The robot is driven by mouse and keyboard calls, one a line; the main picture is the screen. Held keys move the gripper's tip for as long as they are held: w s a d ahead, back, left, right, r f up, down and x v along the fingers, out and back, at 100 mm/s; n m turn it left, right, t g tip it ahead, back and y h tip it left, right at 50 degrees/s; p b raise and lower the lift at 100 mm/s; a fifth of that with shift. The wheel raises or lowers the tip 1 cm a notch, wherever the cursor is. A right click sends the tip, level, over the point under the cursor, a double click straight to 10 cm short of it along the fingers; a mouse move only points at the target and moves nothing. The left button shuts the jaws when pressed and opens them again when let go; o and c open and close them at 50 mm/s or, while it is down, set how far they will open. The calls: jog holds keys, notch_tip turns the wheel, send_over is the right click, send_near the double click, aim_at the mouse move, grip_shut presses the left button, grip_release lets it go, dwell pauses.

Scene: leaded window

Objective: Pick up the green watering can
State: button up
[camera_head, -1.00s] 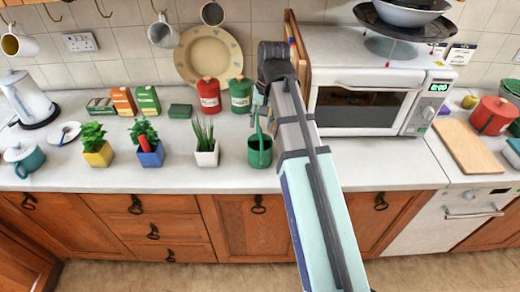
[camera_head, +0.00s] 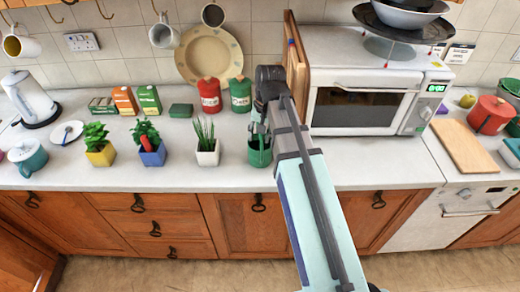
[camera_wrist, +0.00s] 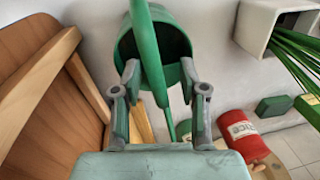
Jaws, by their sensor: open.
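The green watering can (camera_head: 259,155) stands on the counter near its front edge, right of the spiky plant. In the wrist view its open body (camera_wrist: 178,72) and a long green bar, its handle or spout, fill the upper middle. My gripper (camera_head: 257,132) is at the can's top, and my arm covers part of the can. In the wrist view my gripper (camera_wrist: 158,76) is open, with one finger on each side of the green bar. I cannot tell whether either finger touches it.
A potted spiky plant (camera_head: 207,145) stands left of the can. Behind are a red canister (camera_head: 209,94) and a green canister (camera_head: 240,94). A microwave (camera_head: 365,90) and upright wooden boards (camera_head: 294,60) are to the right. Counter between plant and can is clear.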

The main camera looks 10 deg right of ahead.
grip_shut()
